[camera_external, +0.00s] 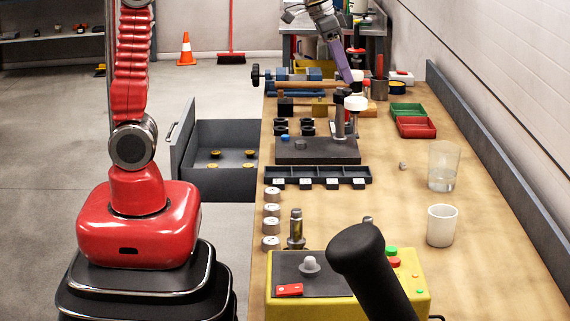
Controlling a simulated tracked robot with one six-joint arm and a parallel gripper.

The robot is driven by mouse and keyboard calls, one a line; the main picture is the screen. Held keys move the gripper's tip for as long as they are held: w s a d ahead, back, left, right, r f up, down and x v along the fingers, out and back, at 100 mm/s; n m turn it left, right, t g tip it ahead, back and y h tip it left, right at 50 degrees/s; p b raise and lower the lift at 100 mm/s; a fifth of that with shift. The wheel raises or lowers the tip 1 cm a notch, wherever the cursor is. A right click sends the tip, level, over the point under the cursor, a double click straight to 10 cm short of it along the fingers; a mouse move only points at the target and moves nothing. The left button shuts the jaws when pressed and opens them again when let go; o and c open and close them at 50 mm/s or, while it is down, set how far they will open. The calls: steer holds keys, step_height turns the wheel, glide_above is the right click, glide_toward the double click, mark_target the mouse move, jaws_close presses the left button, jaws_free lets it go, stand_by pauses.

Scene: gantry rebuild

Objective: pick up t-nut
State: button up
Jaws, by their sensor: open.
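A small grey piece (403,165), which looks like the t-nut, lies alone on the wooden bench top, left of the clear glass. It is too small to tell its exact shape. What seems to be my gripper (346,72), grey with a purple finger, hangs down at the top centre over the far part of the bench. It is apart from the grey piece, up and to its left in the picture. The jaws are open, and I see nothing held in them. Part of my red arm is out of the frame.
A clear glass (444,168) and white cup (441,226) stand near the piece. Green (406,111) and red (416,128) trays lie behind it. A dark compartment rack (318,175), fixture plate (317,150) and yellow control box (412,272) crowd the left side.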

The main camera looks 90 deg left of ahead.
steer(key=shift+w+a+f, duration=1.15)
steer(key=shift+w+f, duration=0.2)
steer(key=shift+w, duration=1.8)
steer(key=shift+w+a+f, duration=1.1)
steer(key=shift+w+f, duration=0.2)
steer(key=shift+w, duration=1.8)
step_height(320, 180, down, 6)
steer(key=shift+f+g, duration=0.25)
steer(key=shift+g, duration=0.15)
glide_above(403, 163)
steer(key=s, duration=0.2)
steer(key=shift+s+f, duration=0.15)
steer(key=shift+f, duration=3.95)
steer(key=shift+x, duration=2.6)
steer(key=shift+d, duration=0.1)
